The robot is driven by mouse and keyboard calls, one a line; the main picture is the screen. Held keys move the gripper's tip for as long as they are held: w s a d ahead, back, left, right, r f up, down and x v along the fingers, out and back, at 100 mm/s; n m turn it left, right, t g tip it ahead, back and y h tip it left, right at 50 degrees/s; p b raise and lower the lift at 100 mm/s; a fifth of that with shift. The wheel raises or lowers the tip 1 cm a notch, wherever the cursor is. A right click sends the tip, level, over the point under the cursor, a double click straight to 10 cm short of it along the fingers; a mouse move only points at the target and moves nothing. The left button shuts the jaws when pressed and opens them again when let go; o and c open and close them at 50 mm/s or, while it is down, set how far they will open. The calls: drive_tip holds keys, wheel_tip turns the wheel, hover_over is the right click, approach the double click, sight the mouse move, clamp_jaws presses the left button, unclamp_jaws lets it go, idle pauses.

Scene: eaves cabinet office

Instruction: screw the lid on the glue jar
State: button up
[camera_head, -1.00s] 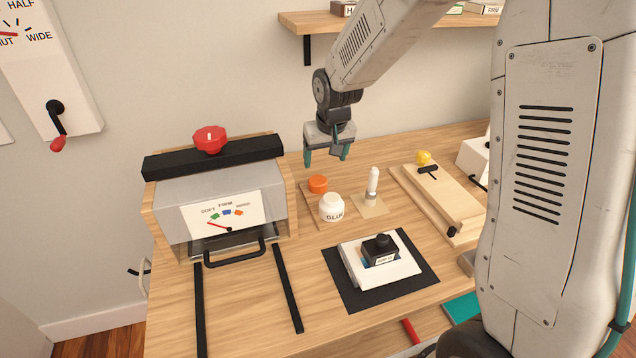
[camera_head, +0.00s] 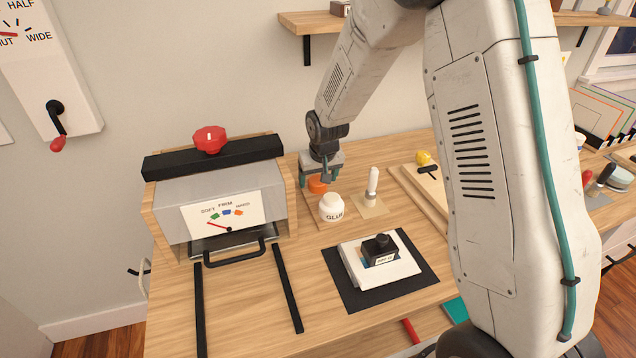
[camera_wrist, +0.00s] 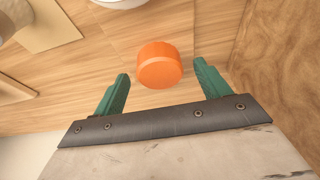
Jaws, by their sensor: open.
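The glue jar (camera_head: 331,208) is white, marked GLUE, and stands upright on a small wooden board. Part of it shows at the top edge of the wrist view (camera_wrist: 122,2). The orange lid (camera_head: 318,186) lies on the board just behind and left of the jar, apart from it. In the wrist view, the lid (camera_wrist: 159,66) sits just beyond and between the green fingertips. My gripper (camera_head: 316,180) is open above the lid, with a finger on either side of it in the picture. In the wrist view, my gripper (camera_wrist: 160,82) holds nothing.
A white-handled brush (camera_head: 373,183) stands right of the jar. A press with a red knob (camera_head: 210,139) stands close on the left. A black mat (camera_head: 350,297) with a stamp (camera_head: 381,252) lies in front. A wooden board with a yellow knob (camera_head: 423,158) is at right.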

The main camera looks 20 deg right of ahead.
sight(318, 181)
drive_tip(key=c, duration=1)
drive_tip(key=shift+c, duration=0.2)
wheel_tip(318, 181, up, 11)
drive_tip(key=s+r, duration=0.2)
drive_tip(key=s, duration=0.9)
